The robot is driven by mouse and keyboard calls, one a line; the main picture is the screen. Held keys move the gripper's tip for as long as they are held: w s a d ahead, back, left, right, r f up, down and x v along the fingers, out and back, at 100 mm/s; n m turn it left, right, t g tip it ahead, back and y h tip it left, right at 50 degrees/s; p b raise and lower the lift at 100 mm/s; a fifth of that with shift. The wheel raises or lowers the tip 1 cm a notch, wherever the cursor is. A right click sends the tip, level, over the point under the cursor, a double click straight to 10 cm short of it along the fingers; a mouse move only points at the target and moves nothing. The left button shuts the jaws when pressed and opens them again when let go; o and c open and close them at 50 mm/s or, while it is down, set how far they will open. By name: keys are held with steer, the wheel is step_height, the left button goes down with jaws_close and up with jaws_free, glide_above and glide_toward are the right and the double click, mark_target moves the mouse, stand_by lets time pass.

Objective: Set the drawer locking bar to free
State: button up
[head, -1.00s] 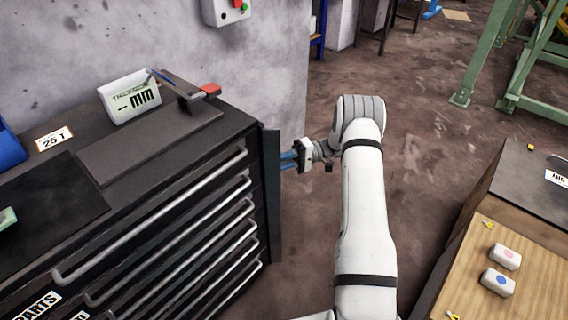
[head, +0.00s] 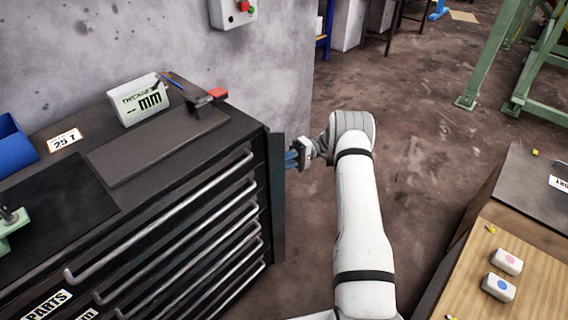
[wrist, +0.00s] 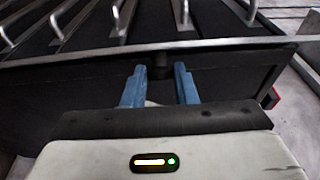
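The drawer locking bar (head: 279,205) is a tall dark upright strip at the right front edge of the black drawer cabinet (head: 215,140). My gripper (head: 291,159) is at its right side, near its upper part, with the blue fingertips at or very close to it. In the wrist view, the two blue fingers (wrist: 159,84) are apart, in front of a dark face. A short dark stub (wrist: 160,66) shows between or just beyond them. I cannot tell whether the fingers touch anything.
Several drawers with long handles (head: 165,215) fill the cabinet front. A wooden-topped bench (head: 500,260) is at the lower right. Open floor (head: 415,150) lies beyond the arm.

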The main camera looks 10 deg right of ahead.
steer(key=o, duration=0.4)
